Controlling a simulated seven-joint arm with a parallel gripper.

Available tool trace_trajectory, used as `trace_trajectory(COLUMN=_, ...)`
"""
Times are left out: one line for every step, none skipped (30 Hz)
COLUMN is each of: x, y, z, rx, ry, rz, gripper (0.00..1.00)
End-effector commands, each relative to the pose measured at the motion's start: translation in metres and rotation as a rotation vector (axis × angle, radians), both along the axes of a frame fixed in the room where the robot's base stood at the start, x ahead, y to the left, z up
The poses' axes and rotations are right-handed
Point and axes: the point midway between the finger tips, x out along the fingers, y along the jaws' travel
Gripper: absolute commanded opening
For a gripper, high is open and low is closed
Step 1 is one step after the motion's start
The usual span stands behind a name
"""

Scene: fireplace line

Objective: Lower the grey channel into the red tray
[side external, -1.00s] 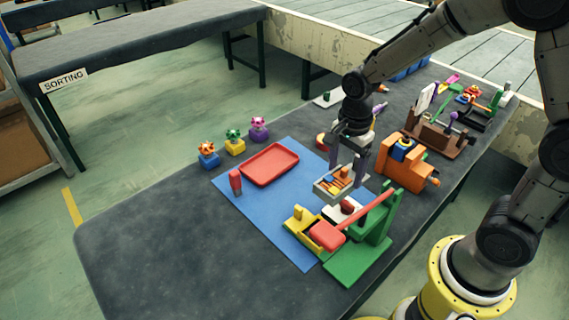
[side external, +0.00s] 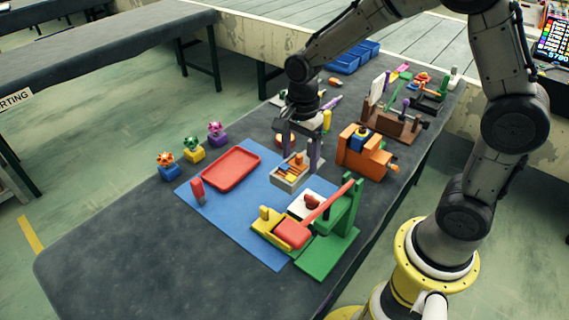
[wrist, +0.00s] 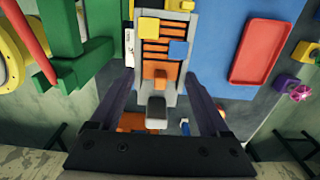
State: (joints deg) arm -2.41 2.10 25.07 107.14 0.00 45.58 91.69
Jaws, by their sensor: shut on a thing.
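The grey channel (side external: 290,181) holds orange strips and hangs level over the right part of the blue mat, behind the red-armed green press. My gripper (side external: 302,158) is shut on it, with a finger at each side. In the wrist view the channel (wrist: 171,92) lies between my fingers (wrist: 160,78), with orange strips, a yellow block and a blue block showing in line with it. The red tray (side external: 231,169) lies empty on the mat, left of the channel and apart from it. It also shows at the right in the wrist view (wrist: 262,45).
A red peg (side external: 198,190) stands beside the tray on the blue mat (side external: 243,226). A green press (side external: 340,240) with a red arm and yellow block is in front. An orange vise (side external: 366,155) stands right.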

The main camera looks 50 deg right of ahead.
Motion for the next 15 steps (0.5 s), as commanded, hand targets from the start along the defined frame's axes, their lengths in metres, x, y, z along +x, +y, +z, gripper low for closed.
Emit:
trace_trajectory(x=0.016, y=0.001, z=0.008, rx=0.0, ry=-0.008, rz=0.005, gripper=0.0)
trace_trajectory(x=0.025, y=0.001, z=0.013, rx=0.0, ry=-0.008, rz=0.009, gripper=0.0)
trace_trajectory(x=0.038, y=0.001, z=0.018, rx=0.0, ry=-0.007, rz=0.013, gripper=0.0)
trace_trajectory(x=0.047, y=0.001, z=0.021, rx=0.0, ry=-0.006, rz=0.015, gripper=0.0)
trace_trajectory(x=0.057, y=0.002, z=0.024, rx=0.0, ry=-0.005, rz=0.018, gripper=0.0)
trace_trajectory(x=0.069, y=0.002, z=0.028, rx=0.0, ry=-0.005, rz=0.021, gripper=0.0)
trace_trajectory(x=0.078, y=0.002, z=0.031, rx=0.0, ry=-0.004, rz=0.023, gripper=0.0)
trace_trajectory(x=0.087, y=0.002, z=0.033, rx=0.0, ry=-0.005, rz=0.026, gripper=0.0)
trace_trajectory(x=0.098, y=0.003, z=0.035, rx=0.0, ry=-0.004, rz=0.029, gripper=0.0)
trace_trajectory(x=0.106, y=0.003, z=0.037, rx=0.0, ry=-0.004, rz=0.031, gripper=0.0)
trace_trajectory(x=0.114, y=0.003, z=0.037, rx=0.0, ry=-0.004, rz=0.033, gripper=0.0)
trace_trajectory(x=0.125, y=0.003, z=0.038, rx=0.0, ry=-0.003, rz=0.036, gripper=0.0)
trace_trajectory(x=0.133, y=0.003, z=0.039, rx=0.0, ry=-0.004, rz=0.037, gripper=0.0)
trace_trajectory(x=0.14, y=0.003, z=0.039, rx=0.0, ry=-0.003, rz=0.039, gripper=0.0)
trace_trajectory(x=0.15, y=0.003, z=0.039, rx=0.0, ry=-0.003, rz=0.041, gripper=0.0)
